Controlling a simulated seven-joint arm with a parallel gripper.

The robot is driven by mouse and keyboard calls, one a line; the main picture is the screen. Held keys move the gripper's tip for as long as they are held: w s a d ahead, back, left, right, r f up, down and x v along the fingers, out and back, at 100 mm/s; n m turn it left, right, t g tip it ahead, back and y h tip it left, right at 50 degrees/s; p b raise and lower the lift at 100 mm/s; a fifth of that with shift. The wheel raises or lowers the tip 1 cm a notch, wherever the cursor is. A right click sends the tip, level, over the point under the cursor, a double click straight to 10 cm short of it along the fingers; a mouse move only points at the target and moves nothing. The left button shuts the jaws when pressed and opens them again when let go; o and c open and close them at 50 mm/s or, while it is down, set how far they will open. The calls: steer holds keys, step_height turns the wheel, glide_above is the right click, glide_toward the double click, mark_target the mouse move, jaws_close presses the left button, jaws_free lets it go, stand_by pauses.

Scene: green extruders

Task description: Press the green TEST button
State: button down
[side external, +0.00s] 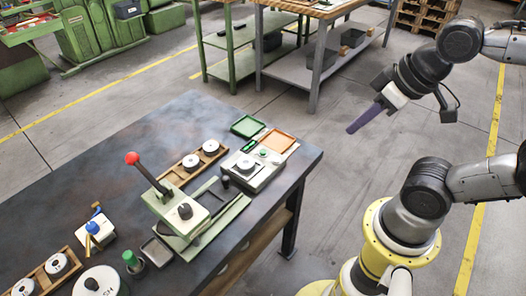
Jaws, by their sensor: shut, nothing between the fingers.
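A small grey test box (247,175) sits near the far right end of the dark table. A small green button (263,153) is on its top, beside a white disc (245,163); any lettering is too small to read. My gripper (352,128) is shut and empty, with dark purple fingers pointing down and left. It is in the air to the right of the box, apart from it and from the table.
A lever press (185,210) with a red knob stands left of the box. A wooden holder with discs (190,162) is nearby. The air between gripper and box looks clear.

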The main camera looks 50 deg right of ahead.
stand_by(0.3)
steer(key=w+d+r+n+t+h, duration=0.1)
steer(key=w+d+r+n+t, duration=0.2)
steer(key=w, duration=0.4)
steer(key=w+d+r+n+t+h, duration=0.1)
steer(key=w+r+t, duration=0.1)
steer(key=w+r, duration=0.35)
steer(key=w+f+n+t+y, duration=0.15)
steer(key=w+f+n, duration=0.3)
steer(key=w, duration=0.65)
steer(key=w+f+n+y, duration=0.2)
steer(key=w+f+n, duration=0.1)
steer(key=w+f, duration=0.4)
steer(key=s+d+f+g, duration=0.1)
steer(key=d+f, duration=0.1)
steer(key=f, duration=0.5)
steer(key=s+d+f+g, duration=0.1)
steer(key=d+f+g, duration=0.1)
steer(key=f, duration=0.6)
steer(key=shift+s+d, duration=0.2)
steer(key=shift+s, duration=0.05)
steer(key=shift+f+y, duration=0.1)
steer(key=shift+y, duration=0.15)
